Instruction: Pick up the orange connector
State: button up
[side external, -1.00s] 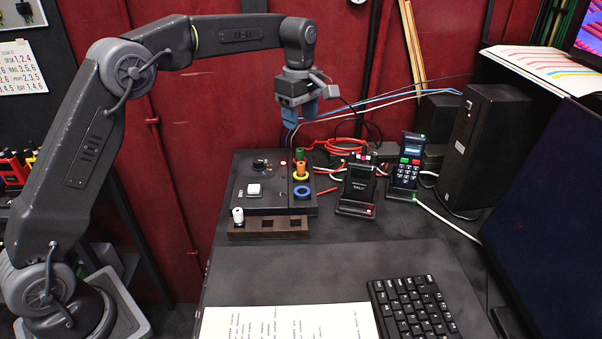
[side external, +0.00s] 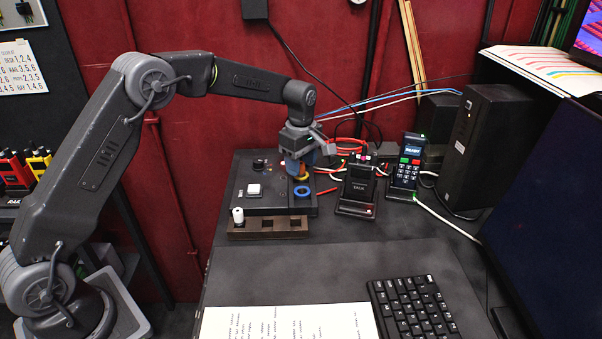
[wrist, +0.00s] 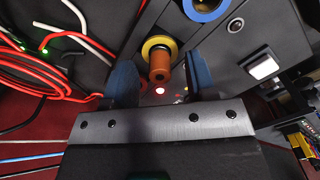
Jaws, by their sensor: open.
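The orange connector (wrist: 160,68) stands in a yellow ring socket (wrist: 155,43) on the dark panel, seen in the wrist view. My gripper (wrist: 160,80) is open, with one blue finger on each side of the connector and a visible gap to each. In the side external view my gripper (side external: 301,170) is low over the panel's right column and hides most of the connector. The green connector behind it is hidden from view.
A blue ring socket (side external: 302,193) lies in front. A white button (side external: 254,190) is on the panel's left. A brown slotted rack (side external: 268,234) holds a white peg (side external: 238,214). A TALK device (side external: 357,188) and red cables (wrist: 35,75) are to one side.

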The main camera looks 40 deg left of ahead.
jog(key=shift+f, duration=0.65)
grip_shut()
